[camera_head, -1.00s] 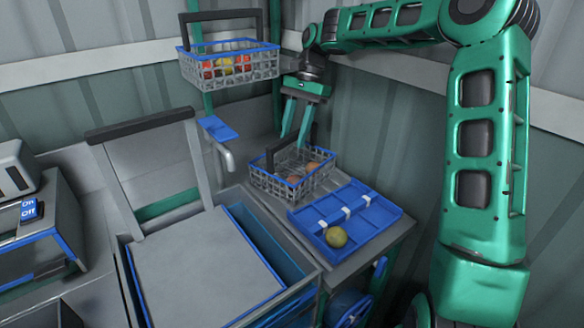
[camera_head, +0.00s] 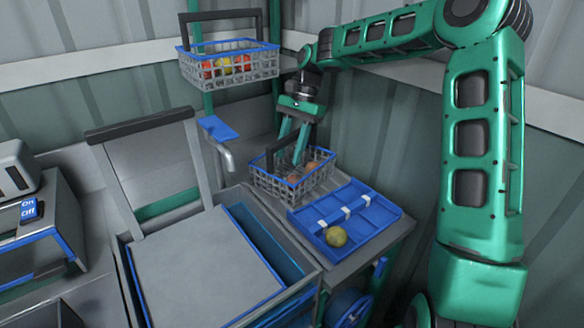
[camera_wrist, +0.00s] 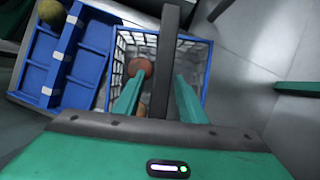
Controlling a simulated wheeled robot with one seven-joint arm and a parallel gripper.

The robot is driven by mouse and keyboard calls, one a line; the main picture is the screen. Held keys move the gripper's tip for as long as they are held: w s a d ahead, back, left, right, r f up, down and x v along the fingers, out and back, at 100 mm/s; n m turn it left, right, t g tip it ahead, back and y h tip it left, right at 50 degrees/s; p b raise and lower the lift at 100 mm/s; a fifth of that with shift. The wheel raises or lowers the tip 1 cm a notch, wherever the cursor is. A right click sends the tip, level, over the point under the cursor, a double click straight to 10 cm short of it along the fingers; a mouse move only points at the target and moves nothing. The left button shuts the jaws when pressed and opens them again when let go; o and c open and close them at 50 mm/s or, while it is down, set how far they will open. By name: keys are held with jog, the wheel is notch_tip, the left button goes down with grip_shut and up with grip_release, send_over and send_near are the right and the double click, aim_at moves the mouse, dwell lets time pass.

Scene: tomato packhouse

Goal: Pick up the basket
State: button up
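The lower basket (camera_head: 262,183) is a grey wire basket with a blue rim and a dark upright handle (camera_head: 289,143). It stands on the table beside a blue tray and holds a few reddish tomatoes. My gripper (camera_head: 296,158) points down over it, fingers apart, one on each side of the handle. The wrist view shows the handle bar (camera_wrist: 168,60) between my two green fingers (camera_wrist: 160,98), with a visible gap on both sides. The fingertips reach down toward the basket's opening. A tomato (camera_wrist: 140,67) shows beside the left finger.
A second basket (camera_head: 228,45) with tomatoes sits higher up at the back. A blue divided tray (camera_head: 375,222) holding one greenish tomato (camera_head: 336,236) lies right of the lower basket. A flat grey panel (camera_head: 200,265) and a blue-edged bin are at front left.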

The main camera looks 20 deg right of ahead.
jog(key=shift+f, duration=0.2)
dwell(0.3)
grip_shut()
dwell(1.3)
